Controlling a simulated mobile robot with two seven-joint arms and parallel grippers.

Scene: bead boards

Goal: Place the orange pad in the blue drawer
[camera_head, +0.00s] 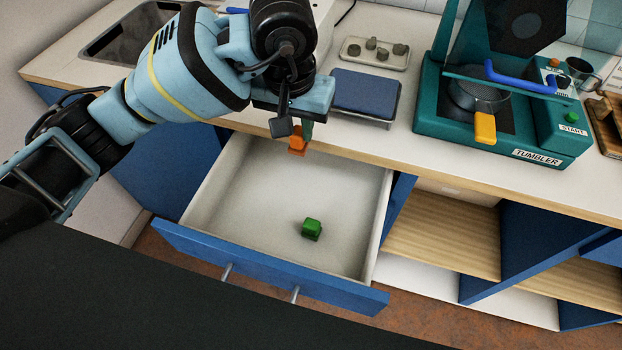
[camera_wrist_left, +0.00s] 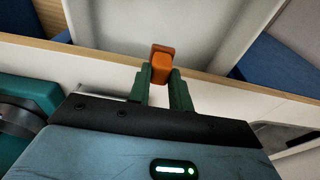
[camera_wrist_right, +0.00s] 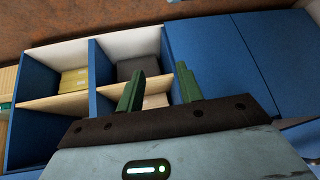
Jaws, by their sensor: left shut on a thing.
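The orange pad (camera_head: 298,141) is a small orange block. My left gripper (camera_head: 305,128) is shut on it, and the left wrist view shows the pad (camera_wrist_left: 162,64) between the two green fingertips (camera_wrist_left: 161,82). In the head view the pad appears over the back edge of the open blue drawer (camera_head: 265,268); its exact height is hard to tell. The drawer is pulled out, with a pale inside and a blue front. A green block (camera_head: 312,229) lies on its floor. My right gripper (camera_wrist_right: 158,92) is open with nothing between its fingers, in front of the cabinets in the right wrist view.
Behind the drawer is the counter with a blue-topped box (camera_head: 365,94), a tray with several knobs (camera_head: 375,52) and a teal tumbler machine (camera_head: 500,125) with a pan. Open shelves (camera_head: 445,235) are right of the drawer. Most of the drawer floor is clear.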

